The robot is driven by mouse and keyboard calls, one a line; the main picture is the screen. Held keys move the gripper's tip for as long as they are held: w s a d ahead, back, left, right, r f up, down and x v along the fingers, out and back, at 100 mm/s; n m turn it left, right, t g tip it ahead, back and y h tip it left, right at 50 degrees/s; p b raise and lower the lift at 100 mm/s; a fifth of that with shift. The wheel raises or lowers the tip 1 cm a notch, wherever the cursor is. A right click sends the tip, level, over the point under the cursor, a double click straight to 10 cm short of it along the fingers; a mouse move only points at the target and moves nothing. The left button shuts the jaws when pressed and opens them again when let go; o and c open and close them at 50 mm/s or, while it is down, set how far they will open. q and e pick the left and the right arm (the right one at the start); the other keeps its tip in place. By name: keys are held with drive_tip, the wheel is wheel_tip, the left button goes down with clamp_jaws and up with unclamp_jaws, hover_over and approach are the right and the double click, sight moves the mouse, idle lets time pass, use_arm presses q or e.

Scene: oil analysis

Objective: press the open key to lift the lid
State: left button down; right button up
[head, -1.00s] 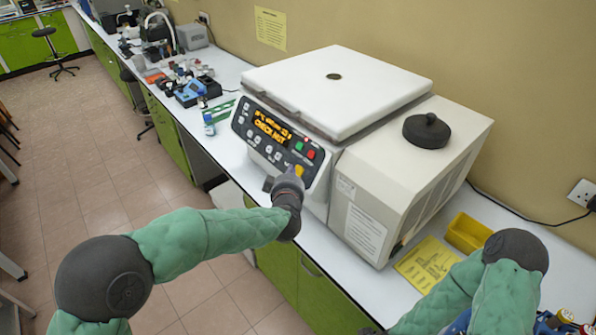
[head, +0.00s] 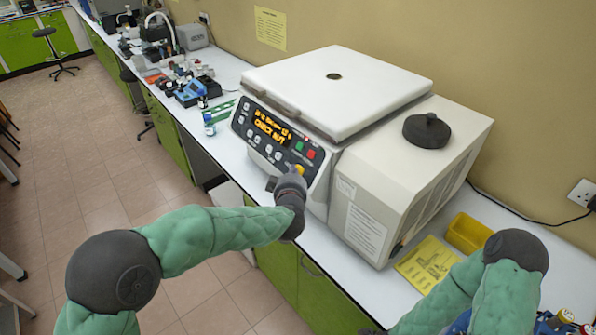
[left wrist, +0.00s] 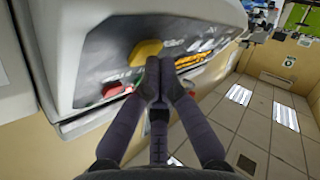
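The centrifuge (head: 400,180) stands on the bench with its white lid (head: 335,88) down. Its sloped dark control panel (head: 262,138) has a lit orange display, several grey keys, a green key (head: 300,146), a red key (head: 311,155) and a larger yellow key (head: 299,169). No key label is readable as open. My left gripper (head: 291,174) is at the panel's lower right, by the yellow key. In the left wrist view its fingers (left wrist: 157,72) are together and empty, tips just beside the yellow key (left wrist: 145,50); contact cannot be told. My right gripper is not visible.
A black round knob (head: 427,131) sits on the centrifuge's right part. A yellow tray (head: 468,233) and a yellow sheet (head: 427,264) lie on the bench at right. A small bottle (head: 209,124) and green rack stand left of the centrifuge.

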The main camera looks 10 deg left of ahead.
use_arm(q)
drive_tip(key=shift+w+d+f, duration=0.1)
drive_tip(key=shift+w, duration=0.05)
idle(0.7)
drive_tip(key=shift+s+a+r, duration=0.35)
drive_tip(key=shift+s+r, duration=0.05)
drive_tip(key=shift+s, duration=0.1)
drive_tip(key=s+a+r+p, duration=0.2)
drive_tip(key=s, duration=0.1)
drive_tip(key=shift+s+a+r, duration=0.2)
drive_tip(key=shift+a+r, duration=0.15)
drive_tip(key=shift+f, duration=0.1)
idle(0.7)
